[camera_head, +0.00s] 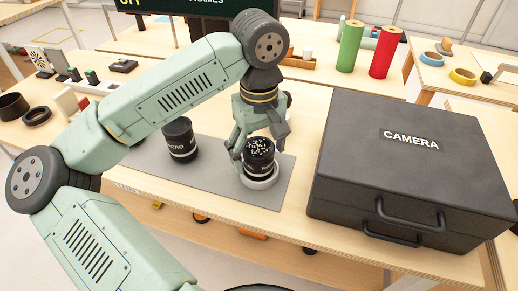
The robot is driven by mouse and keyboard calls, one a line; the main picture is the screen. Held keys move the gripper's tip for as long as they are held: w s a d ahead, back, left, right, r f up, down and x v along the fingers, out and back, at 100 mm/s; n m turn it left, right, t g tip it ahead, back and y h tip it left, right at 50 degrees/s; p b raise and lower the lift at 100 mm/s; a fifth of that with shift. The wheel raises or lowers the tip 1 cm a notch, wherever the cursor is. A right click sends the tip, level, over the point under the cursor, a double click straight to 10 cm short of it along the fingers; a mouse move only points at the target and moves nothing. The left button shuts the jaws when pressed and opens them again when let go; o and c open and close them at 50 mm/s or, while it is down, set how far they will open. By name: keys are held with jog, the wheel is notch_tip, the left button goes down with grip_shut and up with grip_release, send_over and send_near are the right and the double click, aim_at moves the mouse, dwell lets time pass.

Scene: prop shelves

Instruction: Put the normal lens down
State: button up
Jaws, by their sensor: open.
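The normal lens (259,157) is a black cylinder with white lettering, partly hidden by my fingers. It stands upright at a pale round ring (260,182) on the grey mat (215,182). My gripper (257,145) points down over the lens with its fingers spread on either side. The gripper is open; whether a fingertip touches the lens I cannot tell. Another black lens (180,140), lettered in white and ending in "CRO", stands upright on the mat to the left.
A large black case marked CAMERA (405,165) stands close on the right. Green (351,46) and red (384,52) rolls stand behind, with tape rolls (462,76) further right. Small items and black rings (37,116) lie at left. Bare mat shows between the two lenses.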

jog(key=shift+r, duration=0.1)
jog(key=shift+r+p, duration=0.6)
jog(key=shift+p, duration=0.3)
notch_tip(320, 180, up, 12)
jog(key=b, duration=0.1)
jog(key=shift+b, duration=0.4)
jog(key=shift+d+f, duration=0.1)
